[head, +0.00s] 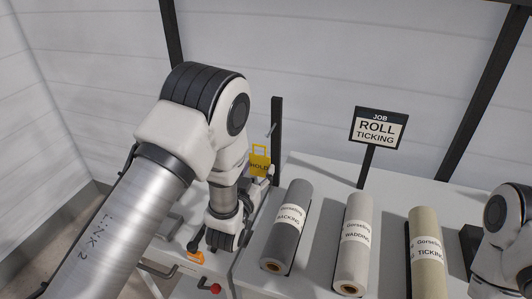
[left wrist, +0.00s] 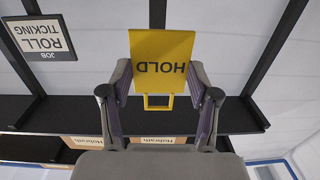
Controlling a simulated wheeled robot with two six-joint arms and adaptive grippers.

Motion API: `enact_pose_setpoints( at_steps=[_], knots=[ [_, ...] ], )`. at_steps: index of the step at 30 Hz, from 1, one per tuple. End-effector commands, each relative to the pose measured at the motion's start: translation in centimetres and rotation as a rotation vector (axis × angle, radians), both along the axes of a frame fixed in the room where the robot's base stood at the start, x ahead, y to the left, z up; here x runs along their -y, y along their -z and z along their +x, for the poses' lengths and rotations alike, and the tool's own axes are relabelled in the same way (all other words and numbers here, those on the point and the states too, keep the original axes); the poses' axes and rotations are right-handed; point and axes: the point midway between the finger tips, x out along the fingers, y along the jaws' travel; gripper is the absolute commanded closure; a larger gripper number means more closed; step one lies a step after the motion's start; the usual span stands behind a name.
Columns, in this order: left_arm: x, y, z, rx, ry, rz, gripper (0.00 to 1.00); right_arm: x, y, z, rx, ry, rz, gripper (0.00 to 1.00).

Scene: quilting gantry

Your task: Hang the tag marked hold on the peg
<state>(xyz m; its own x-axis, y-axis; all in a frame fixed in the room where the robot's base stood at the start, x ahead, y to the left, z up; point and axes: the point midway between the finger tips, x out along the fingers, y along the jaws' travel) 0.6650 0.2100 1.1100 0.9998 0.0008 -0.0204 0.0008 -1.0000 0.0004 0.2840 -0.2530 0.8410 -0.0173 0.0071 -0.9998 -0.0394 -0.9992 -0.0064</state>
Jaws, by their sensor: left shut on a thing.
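The yellow tag marked HOLD (head: 260,165) is in my left gripper (head: 262,177), upright with its open loop at the top. It also shows in the left wrist view (left wrist: 162,48), upside down there, between the two fingers. My left gripper (left wrist: 161,82) is shut on its side edges. In the head view a short pale peg (head: 271,130) sticks out from a dark post (head: 277,115), just above and to the right of the tag's loop. The loop and peg look apart. My right arm is at the right edge; its gripper is out of view.
Three labelled rolls lie on the grey table: backing (head: 290,235), wadding (head: 356,245) and ticking (head: 425,250). A job sign reading ROLL TICKING (head: 379,128) stands behind them. A red-knobbed lever (head: 215,288) is at the front left.

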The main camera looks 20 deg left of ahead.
Motion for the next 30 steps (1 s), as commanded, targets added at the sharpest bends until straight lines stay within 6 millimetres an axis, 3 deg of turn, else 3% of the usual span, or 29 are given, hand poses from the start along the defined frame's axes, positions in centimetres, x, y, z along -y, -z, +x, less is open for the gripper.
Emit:
enact_pose_setpoints(
  at_steps=[13,30],
  knots=[
    [0.0,0.1,0.0,0.002,0.001,0.000,0.60,0.0,0.5,-0.1,-0.004,0.000,0.000,0.60],
    [0.2,0.5,5.0,0.002,0.001,0.000,0.60,0.0,1.9,-0.1,-0.003,0.000,0.000,0.60]
  ],
)
